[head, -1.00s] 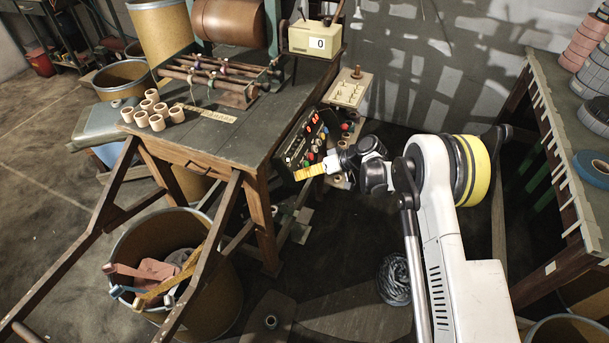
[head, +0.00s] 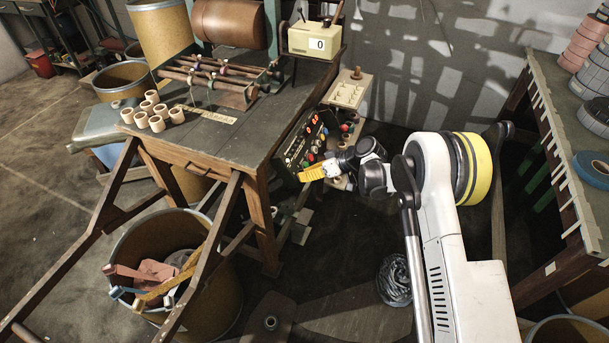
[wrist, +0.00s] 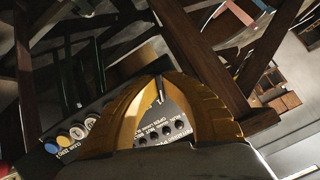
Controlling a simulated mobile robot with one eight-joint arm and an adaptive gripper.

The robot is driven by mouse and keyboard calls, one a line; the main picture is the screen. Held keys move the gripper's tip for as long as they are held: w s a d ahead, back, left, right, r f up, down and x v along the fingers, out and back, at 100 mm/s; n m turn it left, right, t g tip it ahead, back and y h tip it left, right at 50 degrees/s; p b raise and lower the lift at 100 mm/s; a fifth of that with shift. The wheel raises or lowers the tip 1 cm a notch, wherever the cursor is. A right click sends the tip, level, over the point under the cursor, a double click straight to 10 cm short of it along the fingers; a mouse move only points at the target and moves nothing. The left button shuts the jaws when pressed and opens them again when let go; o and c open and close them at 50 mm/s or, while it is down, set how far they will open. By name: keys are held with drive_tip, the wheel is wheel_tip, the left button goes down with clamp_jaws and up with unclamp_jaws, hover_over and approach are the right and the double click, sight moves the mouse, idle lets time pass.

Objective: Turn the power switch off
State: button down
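The control panel (head: 306,138) is a dark box with red lit digits and coloured buttons, at the right end of the workbench. In the wrist view its lettered face (wrist: 165,122) shows between my fingers, with a row of dark round fittings and yellow, white and blue buttons at the left. My gripper (head: 301,177) has yellow fingers at the panel's lower right edge. In the wrist view the fingertips (wrist: 158,78) come together, with a small light metal piece close by them. I cannot tell which fitting is the power switch, or whether the fingers touch it.
A pale board with pegs (head: 349,92) stands behind the panel. A drum of tools (head: 225,300) stands below left. A rack (head: 540,85) is at the right.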

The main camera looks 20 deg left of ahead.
drive_tip(key=n+t, duration=0.1)
drive_tip(key=n, duration=0.4)
drive_tip(key=n+t, duration=0.1)
drive_tip(key=n, duration=0.4)
idle(0.6)
drive_tip(key=c, duration=1.6)
unclamp_jaws()
drive_tip(key=shift+w+a, duration=0.1)
drive_tip(key=shift+o, duration=0.2)
drive_tip(key=v, duration=1.2)
